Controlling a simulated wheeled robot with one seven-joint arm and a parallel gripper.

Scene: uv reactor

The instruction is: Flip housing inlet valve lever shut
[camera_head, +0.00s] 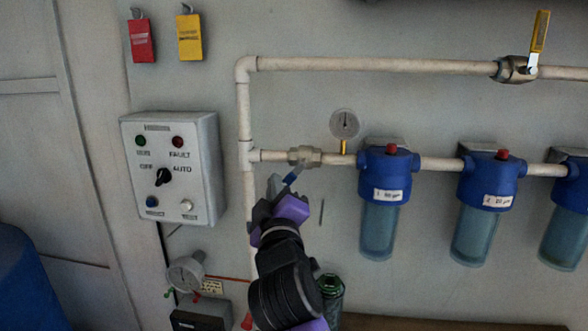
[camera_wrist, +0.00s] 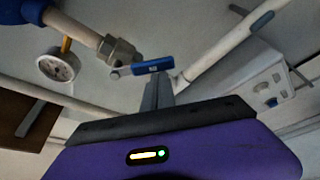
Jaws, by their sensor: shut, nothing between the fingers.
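The housing inlet valve (camera_head: 305,156) is a metal body on the white middle pipe, left of the first blue filter housing. Its blue lever (camera_head: 292,175) slants down and left from the body, off the pipe's line. In the wrist view the valve body (camera_wrist: 119,50) is left of the blue lever (camera_wrist: 153,66). My gripper (camera_head: 275,187) is shut and empty just below and left of the lever in the head view. In the wrist view my closed fingertips (camera_wrist: 159,80) overlap the lever's lower edge; I cannot tell whether they touch it.
A gauge (camera_head: 344,123) stands above the pipe, right of the valve. Blue filter housings (camera_head: 388,172) line the right side. A control box (camera_head: 211,170) is on the wall at left. The upper pipe (camera_head: 400,66) carries a valve with an upright yellow lever (camera_head: 540,31).

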